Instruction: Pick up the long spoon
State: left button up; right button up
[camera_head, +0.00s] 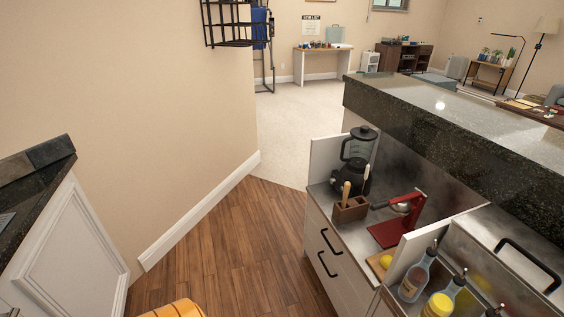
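A brown wooden holder (350,210) stands on the metal counter to the right of centre, near the counter's left edge. Utensil handles stick up from it: a light wooden one (346,192) and a thinner one (366,171) behind it, in front of the dark blender. Their lower ends are hidden in the holder, so I cannot tell whether either is the long spoon. Neither of my grippers is in view.
A blender (357,150) stands behind the holder. A red press (396,230) is to its right. Squeeze bottles (416,275) stand nearer. A raised dark bar top (470,125) borders the counter. The wooden floor (235,235) left of the counter is mostly clear.

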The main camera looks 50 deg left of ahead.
aim_at(368, 167)
jog(key=u, duration=0.95)
jog(key=z, duration=2.4)
jog(key=u, duration=2.4)
jog(key=i+j+z, duration=0.7)
jog(key=j+z, duration=0.25)
jog(key=j, duration=0.2)
jog(key=i+j+z, duration=0.25)
jog(key=j+z, duration=0.25)
jog(key=j, duration=0.25)
jog(key=j+z, duration=0.2)
jog(key=j, duration=0.15)
